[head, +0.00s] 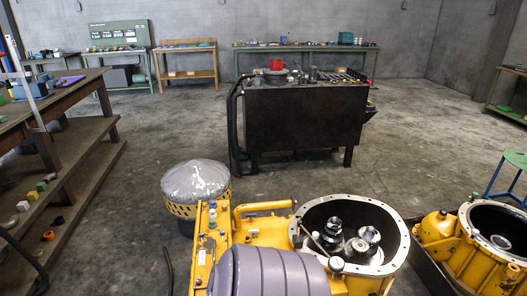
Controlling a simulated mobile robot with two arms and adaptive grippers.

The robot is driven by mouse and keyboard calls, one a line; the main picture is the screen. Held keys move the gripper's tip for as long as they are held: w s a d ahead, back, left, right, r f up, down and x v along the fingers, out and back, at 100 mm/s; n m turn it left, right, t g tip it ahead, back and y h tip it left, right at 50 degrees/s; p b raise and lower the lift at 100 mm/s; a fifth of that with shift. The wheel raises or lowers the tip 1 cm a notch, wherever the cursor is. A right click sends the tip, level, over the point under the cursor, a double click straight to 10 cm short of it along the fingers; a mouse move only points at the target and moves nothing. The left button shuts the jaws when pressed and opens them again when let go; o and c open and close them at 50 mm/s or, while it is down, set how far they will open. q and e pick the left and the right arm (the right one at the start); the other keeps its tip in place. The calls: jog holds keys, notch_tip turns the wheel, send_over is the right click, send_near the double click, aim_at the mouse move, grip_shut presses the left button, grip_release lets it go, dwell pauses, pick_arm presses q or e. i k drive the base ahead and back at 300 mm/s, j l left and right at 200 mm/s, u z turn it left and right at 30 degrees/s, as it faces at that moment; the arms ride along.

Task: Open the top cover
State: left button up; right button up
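A yellow transmission housing (260,231) stands at the bottom centre. Its round pale flange (403,240), ringed with bolt holes, surrounds an open cavity with metal gears and shafts (335,228) inside. A grey-purple ribbed cylinder (270,272) lies across the near side of the housing and is cut off by the lower edge. A grey dome on a yellow perforated ring (195,180) stands just left of the housing. I cannot tell which part is the top cover. Neither of my grippers is in view.
A second yellow housing (470,253), also open on top, is at the right edge near a teal stool (513,160). A dark workbench (303,121) with tools and a red container stands ahead. A wooden stepped bench (88,150) is at left. The concrete floor between is mostly clear.

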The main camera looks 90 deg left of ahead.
aim_at(210, 248)
jog(key=i+u, duration=0.1)
jog(key=u, duration=0.75)
jog(key=i+l+u, duration=0.1)
jog(key=u, duration=0.3)
jog(key=k+j+u, duration=0.1)
jog(key=u, duration=0.3)
jog(key=j+u, duration=0.2)
jog(key=u, duration=0.25)
jog(key=k+j+u, duration=0.1)
jog(key=u, duration=0.3)
jog(key=j+u, duration=0.25)
jog(key=u, duration=0.15)
jog(key=k+z, duration=0.15)
